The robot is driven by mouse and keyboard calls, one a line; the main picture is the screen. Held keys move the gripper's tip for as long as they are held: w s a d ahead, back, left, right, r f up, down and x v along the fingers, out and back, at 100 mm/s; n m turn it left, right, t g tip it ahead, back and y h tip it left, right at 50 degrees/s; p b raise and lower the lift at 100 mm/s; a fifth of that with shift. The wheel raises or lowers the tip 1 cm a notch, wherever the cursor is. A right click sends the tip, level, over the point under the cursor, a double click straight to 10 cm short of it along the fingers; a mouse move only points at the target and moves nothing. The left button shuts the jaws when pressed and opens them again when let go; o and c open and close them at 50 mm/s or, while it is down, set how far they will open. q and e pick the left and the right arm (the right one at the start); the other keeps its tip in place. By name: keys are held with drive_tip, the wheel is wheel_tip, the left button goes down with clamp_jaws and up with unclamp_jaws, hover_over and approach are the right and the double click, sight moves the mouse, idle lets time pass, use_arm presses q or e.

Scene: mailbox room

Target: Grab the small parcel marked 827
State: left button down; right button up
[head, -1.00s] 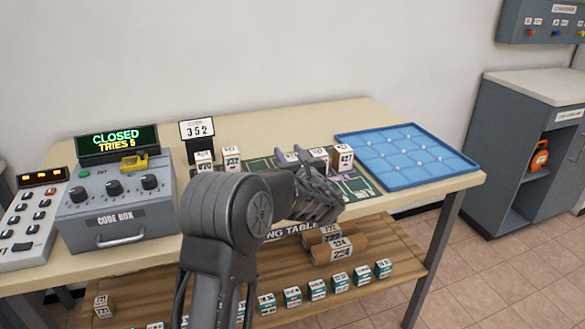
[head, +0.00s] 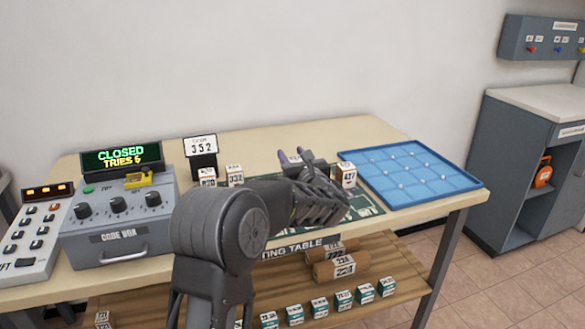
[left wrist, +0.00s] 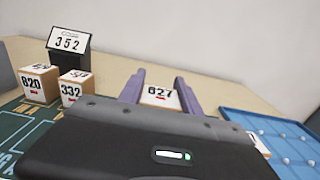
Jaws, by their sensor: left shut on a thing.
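The small parcel marked 827 (left wrist: 160,97) shows in the left wrist view, a pale box between the two purple fingers of my left gripper (left wrist: 159,78). The gripper is shut on it. In the head view my left gripper (head: 296,157) is over the back of the green mat on the sorting table, and its own hand hides the parcel there. I cannot tell whether the parcel still touches the table. My right gripper is not in view.
Another small parcel (head: 345,174) stands just right of the hand, beside the blue tray (head: 408,172). Parcels 820 (left wrist: 38,84) and 332 (left wrist: 76,89) stand left, by the 352 sign (head: 201,147). The code box (head: 118,222) is farther left. More boxes sit on the lower shelf.

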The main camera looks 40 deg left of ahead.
use_arm(q)
wheel_tip(320, 180, up, 5)
drive_tip(key=shift+r, duration=0.15)
